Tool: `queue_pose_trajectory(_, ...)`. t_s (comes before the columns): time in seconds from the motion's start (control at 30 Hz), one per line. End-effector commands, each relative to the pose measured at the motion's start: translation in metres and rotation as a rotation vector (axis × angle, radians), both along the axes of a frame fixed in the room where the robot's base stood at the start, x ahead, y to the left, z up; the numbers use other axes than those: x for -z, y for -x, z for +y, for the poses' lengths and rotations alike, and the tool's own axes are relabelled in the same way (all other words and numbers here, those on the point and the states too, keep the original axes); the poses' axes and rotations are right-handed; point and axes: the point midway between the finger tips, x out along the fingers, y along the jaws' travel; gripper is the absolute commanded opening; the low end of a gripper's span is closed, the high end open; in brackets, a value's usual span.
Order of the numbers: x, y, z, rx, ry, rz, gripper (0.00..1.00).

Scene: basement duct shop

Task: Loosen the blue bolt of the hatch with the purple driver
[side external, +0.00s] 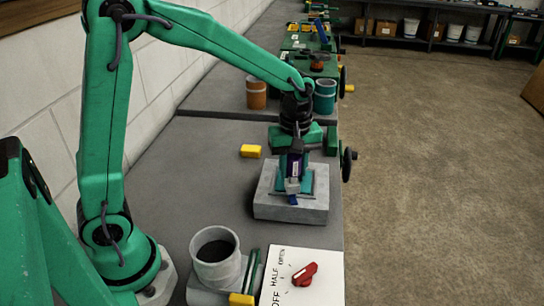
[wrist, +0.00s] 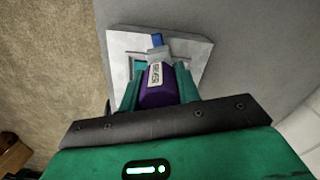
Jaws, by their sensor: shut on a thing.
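The purple driver (wrist: 157,92) has a white label and a grey end. My gripper (wrist: 158,82) is shut on it, with a green finger on each side. In the side external view my gripper (side external: 294,178) holds the driver (side external: 297,164) low over the hatch, a pale grey block (side external: 267,201). The hatch also shows in the wrist view (wrist: 190,48). The blue bolt (side external: 292,200) shows at the near side of the driver's lower end, and in the wrist view (wrist: 157,40) just beyond the grey end. I cannot tell whether driver and bolt touch.
A yellow block (side external: 251,151) lies behind the hatch to the left. Orange (side external: 256,93) and teal (side external: 325,96) cups stand farther back. A grey cup (side external: 215,257) and a white panel with a red knob (side external: 304,274) are in front. The bench left of the hatch is clear.

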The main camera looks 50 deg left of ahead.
Motion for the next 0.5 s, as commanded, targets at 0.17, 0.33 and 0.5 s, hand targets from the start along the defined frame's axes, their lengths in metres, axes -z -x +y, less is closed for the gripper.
queue_pose_trajectory(0.17, 0.0020, 0.0000, 0.0000, 0.000, 0.000, 0.000, 0.10)
queue_pose_trajectory(0.33, 0.0038, -0.0001, 0.0000, 0.000, 0.000, 0.000, 0.10)
queue_pose_trajectory(0.5, 0.0057, -0.0002, -0.0001, 0.000, 0.000, 0.000, 0.10)
